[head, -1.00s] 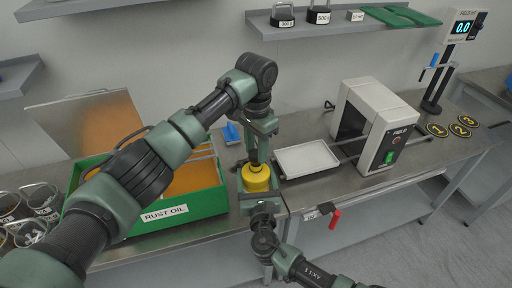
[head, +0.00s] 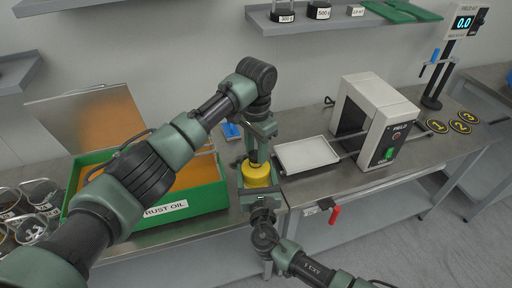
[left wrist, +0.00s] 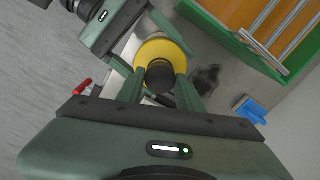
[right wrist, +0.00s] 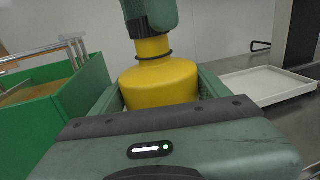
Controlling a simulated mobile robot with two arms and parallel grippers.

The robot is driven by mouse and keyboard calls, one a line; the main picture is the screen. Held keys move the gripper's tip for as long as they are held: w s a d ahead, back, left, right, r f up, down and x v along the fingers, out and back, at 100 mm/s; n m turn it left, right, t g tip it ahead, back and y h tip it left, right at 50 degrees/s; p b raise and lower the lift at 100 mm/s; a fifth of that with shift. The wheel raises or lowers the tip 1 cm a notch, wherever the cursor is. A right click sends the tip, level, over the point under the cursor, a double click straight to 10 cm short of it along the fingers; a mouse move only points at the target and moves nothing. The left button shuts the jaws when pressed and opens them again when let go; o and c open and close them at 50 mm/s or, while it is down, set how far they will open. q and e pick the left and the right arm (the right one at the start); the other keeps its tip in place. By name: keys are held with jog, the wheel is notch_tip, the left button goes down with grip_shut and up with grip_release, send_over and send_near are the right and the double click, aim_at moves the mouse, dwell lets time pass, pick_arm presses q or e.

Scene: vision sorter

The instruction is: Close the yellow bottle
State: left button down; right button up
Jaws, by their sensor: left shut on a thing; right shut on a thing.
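The yellow bottle (head: 257,176) stands upright at the front of the bench, between the green box and the white tray. My right gripper (right wrist: 160,92) is shut on the bottle's body from the front. My left gripper (left wrist: 160,82) comes from above and is shut on the dark cap (left wrist: 160,76) at the bottle's top. In the right wrist view the left fingers (right wrist: 150,18) sit right over the yellow neck (right wrist: 153,46), with a dark ring around it. Whether the cap is fully seated cannot be told.
The green rust oil box (head: 150,218) with its raised lid stands at the left. A white tray (head: 307,154) and a white gate-like machine (head: 375,120) stand at the right. A blue object (head: 231,131) lies behind the left gripper.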

pick_arm(q)
jog(key=shift+f, duration=0.55)
dwell(0.5)
jog(key=m, duration=0.3)
jog(key=shift+m, duration=0.3)
jog(key=m, duration=0.8)
jog(key=shift+m, duration=0.4)
jog(key=m, duration=0.4)
jog(key=shift+m, duration=0.3)
jog(key=m, duration=0.8)
jog(key=shift+a+m, duration=0.1)
jog(key=shift+m, duration=0.3)
jog(key=m, duration=0.6)
jog(key=shift+m, duration=0.4)
